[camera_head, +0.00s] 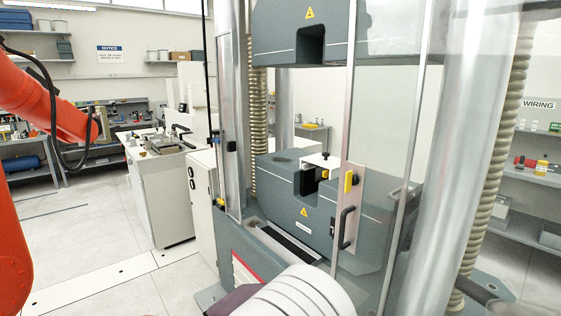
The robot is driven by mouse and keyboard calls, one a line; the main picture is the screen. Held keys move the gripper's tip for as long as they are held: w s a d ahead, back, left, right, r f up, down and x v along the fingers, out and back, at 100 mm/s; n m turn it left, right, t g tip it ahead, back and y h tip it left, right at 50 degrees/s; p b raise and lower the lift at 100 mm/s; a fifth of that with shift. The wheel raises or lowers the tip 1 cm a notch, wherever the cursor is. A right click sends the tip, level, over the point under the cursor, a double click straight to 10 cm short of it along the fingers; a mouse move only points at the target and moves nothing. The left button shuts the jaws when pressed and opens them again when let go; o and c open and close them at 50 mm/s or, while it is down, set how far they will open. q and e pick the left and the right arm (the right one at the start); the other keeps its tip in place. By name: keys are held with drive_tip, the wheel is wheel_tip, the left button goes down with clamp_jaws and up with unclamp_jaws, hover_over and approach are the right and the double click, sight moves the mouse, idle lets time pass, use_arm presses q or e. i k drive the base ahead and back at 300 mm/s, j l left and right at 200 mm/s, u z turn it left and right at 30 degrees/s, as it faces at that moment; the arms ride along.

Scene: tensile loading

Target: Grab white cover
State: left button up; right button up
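A small white flat piece (322,161) with a dark knob lies on top of the lower grey block (285,205) of the testing machine. It may be the white cover, but I cannot tell for sure. A clear door panel with a metal frame (349,200) stands partly in front of it, with a yellow latch and a black handle (345,228). Neither of my grippers shows in the head view.
The upper grey block (305,35) hangs above the lower one with a gap between. A thick metal column (230,110) stands left of them. A white cabinet (160,200) stands behind left. Tiled floor (75,235) is clear at left.

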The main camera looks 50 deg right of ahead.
sight(324, 160)
drive_tip(key=i+l+z, duration=0.1)
drive_tip(key=i+z, duration=0.4)
drive_tip(key=i+j+z, duration=0.1)
drive_tip(key=i+z, duration=0.4)
drive_tip(key=i+j+z, duration=0.25)
drive_tip(key=z, duration=0.25)
drive_tip(key=i, duration=0.1)
